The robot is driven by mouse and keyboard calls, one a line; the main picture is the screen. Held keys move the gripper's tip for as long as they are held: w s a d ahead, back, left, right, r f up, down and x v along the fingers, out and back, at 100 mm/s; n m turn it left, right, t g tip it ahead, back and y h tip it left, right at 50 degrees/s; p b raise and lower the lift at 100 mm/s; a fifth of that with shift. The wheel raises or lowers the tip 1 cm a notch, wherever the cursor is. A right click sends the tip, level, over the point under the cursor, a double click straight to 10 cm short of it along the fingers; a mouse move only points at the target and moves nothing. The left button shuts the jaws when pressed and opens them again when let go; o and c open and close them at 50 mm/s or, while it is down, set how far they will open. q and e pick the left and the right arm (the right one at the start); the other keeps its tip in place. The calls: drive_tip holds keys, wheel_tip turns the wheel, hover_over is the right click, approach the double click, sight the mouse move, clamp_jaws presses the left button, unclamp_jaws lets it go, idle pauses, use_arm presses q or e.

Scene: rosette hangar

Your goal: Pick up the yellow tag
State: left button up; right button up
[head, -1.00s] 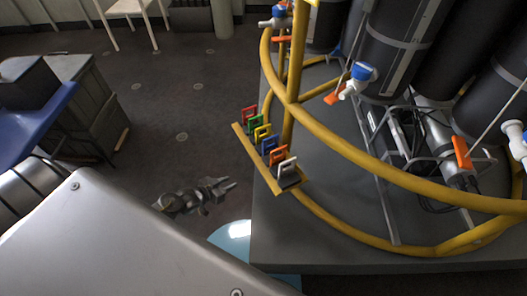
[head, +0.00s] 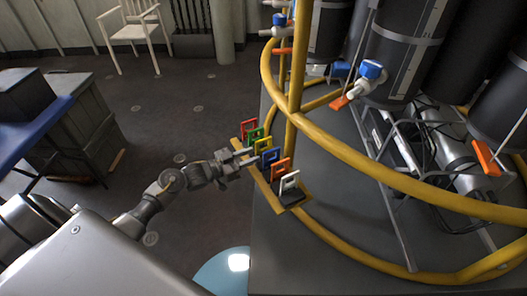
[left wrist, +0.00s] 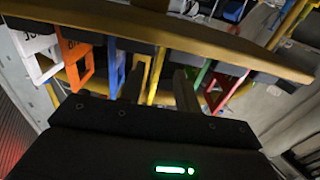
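The yellow tag (head: 263,146) hangs in the row on the yellow rack rail, between the green tag (head: 255,135) and the blue tag (head: 271,158). My left gripper (head: 252,157) reaches in from the left, with its fingertips close to the yellow tag. In the left wrist view, my gripper's fingers (left wrist: 160,76) stand apart, and the yellow tag (left wrist: 155,76) shows edge-on between them. The blue tag (left wrist: 115,68) is just outside the left finger and the green tag (left wrist: 201,75) just outside the right one. I cannot tell whether a finger touches the yellow tag. My right gripper is not in view.
The red tag (head: 249,128), orange tag (head: 281,169) and white tag (head: 289,183) share the narrow rail (head: 294,202). The yellow tubular frame (head: 350,150) with dark cylinders stands behind it. A white chair (head: 138,33) is at the back left.

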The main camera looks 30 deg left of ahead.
sight(263, 151)
use_arm(q)
drive_tip(key=shift+x, duration=2.75)
drive_tip(key=shift+s+d+r, duration=0.1)
drive_tip(key=shift+s+r, duration=0.05)
clamp_jaws()
